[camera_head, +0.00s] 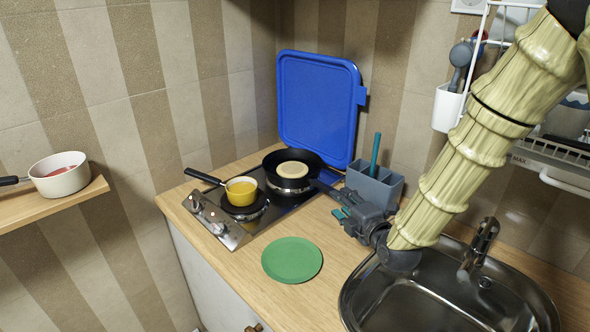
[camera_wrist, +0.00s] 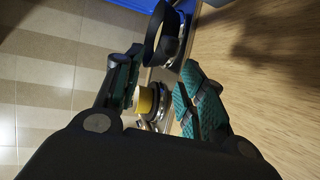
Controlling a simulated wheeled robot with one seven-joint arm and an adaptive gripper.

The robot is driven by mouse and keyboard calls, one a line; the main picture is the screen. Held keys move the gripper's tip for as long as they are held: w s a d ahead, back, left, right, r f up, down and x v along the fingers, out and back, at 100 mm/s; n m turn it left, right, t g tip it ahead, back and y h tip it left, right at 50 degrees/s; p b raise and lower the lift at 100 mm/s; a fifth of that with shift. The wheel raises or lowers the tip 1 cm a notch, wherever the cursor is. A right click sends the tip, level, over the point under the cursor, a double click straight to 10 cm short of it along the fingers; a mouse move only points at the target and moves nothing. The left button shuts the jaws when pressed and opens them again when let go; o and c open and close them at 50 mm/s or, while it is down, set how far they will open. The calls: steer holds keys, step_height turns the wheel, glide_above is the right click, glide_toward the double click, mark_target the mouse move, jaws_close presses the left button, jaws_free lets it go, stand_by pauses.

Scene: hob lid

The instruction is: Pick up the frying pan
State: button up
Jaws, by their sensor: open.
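The black frying pan (camera_head: 309,160) stands on the rear part of the hob with a round beige item (camera_head: 292,170) in it. Its dark handle points to the lower right, towards my gripper (camera_head: 342,212). My gripper is open, with teal finger pads, just right of the hob and low over the counter. In the wrist view the pan (camera_wrist: 153,42) shows at the top, beyond my open fingers (camera_wrist: 164,92). Nothing is held. I cannot tell exactly how near the handle end is to the fingers.
A yellow pot (camera_head: 241,190) stands on the front burner of the hob (camera_head: 222,226). A blue lid (camera_head: 318,105) stands upright behind. A grey utensil holder (camera_head: 377,184) is close behind my gripper. A green plate (camera_head: 292,260) lies in front, and the sink (camera_head: 430,300) is right.

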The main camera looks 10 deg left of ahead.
steer(key=w, duration=0.1)
steer(key=w+f+p, duration=0.1)
steer(key=w, duration=0.1)
steer(key=w+a+f, duration=0.1)
steer(key=w, duration=0.1)
steer(key=shift+w+a+r+p, duration=0.15)
steer(key=shift+a+r+p, duration=0.1)
steer(key=shift+a+p, duration=0.2)
steer(key=shift+w+a+f, duration=0.15)
steer(key=shift+w+f, duration=0.15)
steer(key=shift+w, duration=0.2)
steer(key=shift+w+a+f, duration=0.15)
steer(key=shift+w+f, duration=0.15)
steer(key=shift+w, duration=0.2)
steer(key=shift+s+r, duration=0.2)
steer(key=shift+c, duration=0.6)
steer(key=shift+w+f, duration=0.1)
steer(key=c, duration=0.7)
jaws_close()
